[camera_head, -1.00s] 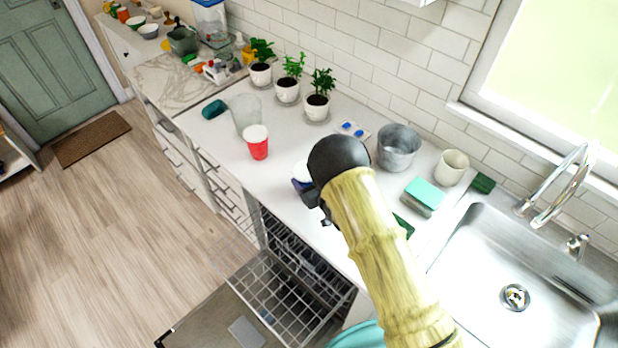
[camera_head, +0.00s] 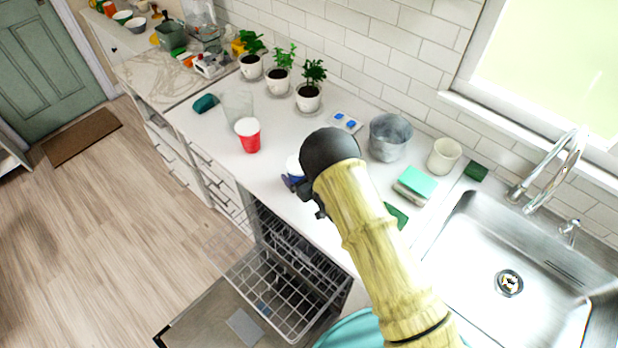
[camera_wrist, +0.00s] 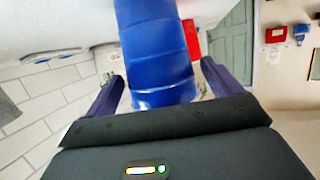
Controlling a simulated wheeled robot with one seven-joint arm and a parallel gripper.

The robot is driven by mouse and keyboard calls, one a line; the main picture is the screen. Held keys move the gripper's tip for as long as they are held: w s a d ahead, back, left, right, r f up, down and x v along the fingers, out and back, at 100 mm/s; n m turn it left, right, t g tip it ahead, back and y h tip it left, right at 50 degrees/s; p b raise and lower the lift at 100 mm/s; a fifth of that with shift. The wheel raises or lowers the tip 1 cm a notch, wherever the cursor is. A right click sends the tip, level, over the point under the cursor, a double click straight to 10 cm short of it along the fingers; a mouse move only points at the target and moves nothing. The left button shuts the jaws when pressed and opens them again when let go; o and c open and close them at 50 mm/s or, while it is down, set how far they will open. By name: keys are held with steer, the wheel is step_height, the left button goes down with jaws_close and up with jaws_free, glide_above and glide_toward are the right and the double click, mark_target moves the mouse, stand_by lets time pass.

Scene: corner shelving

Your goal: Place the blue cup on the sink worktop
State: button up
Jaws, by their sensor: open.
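The blue cup (camera_head: 295,170) stands on the white worktop (camera_head: 262,182), mostly hidden behind my arm and gripper in the head view; a bit of its white rim shows. In the wrist view the blue cup (camera_wrist: 157,55) fills the upper middle, between my two dark fingers. My gripper (camera_wrist: 160,80) is open, with one finger on each side of the cup; contact cannot be told. In the head view my gripper (camera_head: 302,188) is largely hidden by my wrist. The steel sink (camera_head: 480,262) lies at the right.
A red cup (camera_head: 248,136), a clear glass (camera_head: 238,106) and potted plants (camera_head: 308,96) stand left of the cup. A grey metal pot (camera_head: 390,138), cream cup (camera_head: 444,156) and sponges (camera_head: 416,184) stand right. The dishwasher rack (camera_head: 282,290) is pulled out below.

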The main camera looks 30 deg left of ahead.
steer(key=shift+s+d+r+b, duration=0.15)
steer(key=shift+s+d+b, duration=0.1)
steer(key=shift+d+b, duration=0.15)
steer(key=b+v, duration=0.4)
steer(key=v, duration=0.7)
stand_by(0.3)
steer(key=w+d+r+m+h, duration=0.3)
steer(key=d+r+h, duration=0.1)
steer(key=d, duration=0.6)
steer(key=w+d+r+m+h, duration=0.3)
steer(key=d+h, duration=0.2)
steer(key=d, duration=0.5)
steer(key=s+d+r+m+g+h, duration=0.1)
steer(key=s+d+r+m+g, duration=0.1)
steer(key=s+d, duration=0.5)
steer(key=s+d+r+m+g+h, duration=0.2)
steer(key=s+d+r, duration=0.3)
steer(key=s+d, duration=0.3)
steer(key=shift+s+m+g, duration=0.2)
steer(key=shift+m+g, duration=0.4)
steer(key=shift+m, duration=0.1)
